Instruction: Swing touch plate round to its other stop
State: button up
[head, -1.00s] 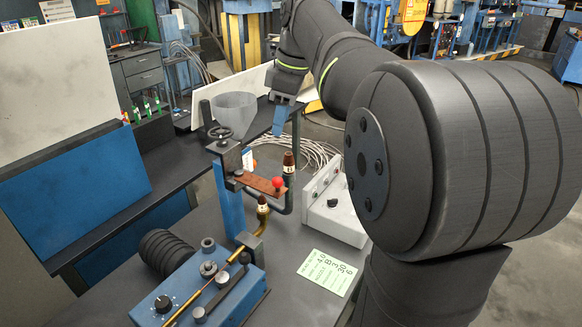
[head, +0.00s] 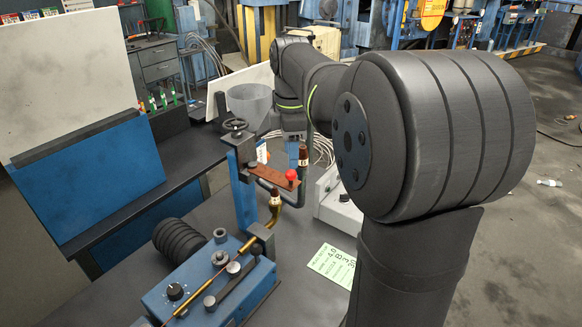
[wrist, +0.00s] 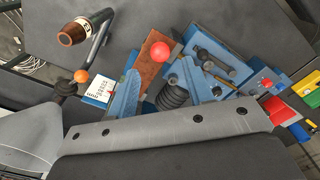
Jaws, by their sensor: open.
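The touch plate (head: 268,174) is a flat copper-brown bar with a red ball knob (head: 291,174) near its right end. It reaches out to the right from the blue post (head: 243,190). In the wrist view the plate (wrist: 153,66) lies beyond and between my two blue fingers, with the red ball (wrist: 160,51) just past the tips. My gripper (wrist: 160,68) is open and empty, and I see no contact with the knob.
A dark, copper-tipped torch (head: 303,157) stands close to the plate's right end; it also shows in the wrist view (wrist: 80,30). A curved brass nozzle (head: 275,200) is below the plate. A blue control box (head: 205,285), a ribbed black roll (head: 178,239) and a green card (head: 332,263) lie in front.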

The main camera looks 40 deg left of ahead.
aim_at(291, 171)
notch_tip(291, 171, down, 5)
jog(key=shift+f, duration=0.1)
dwell(0.3)
grip_shut()
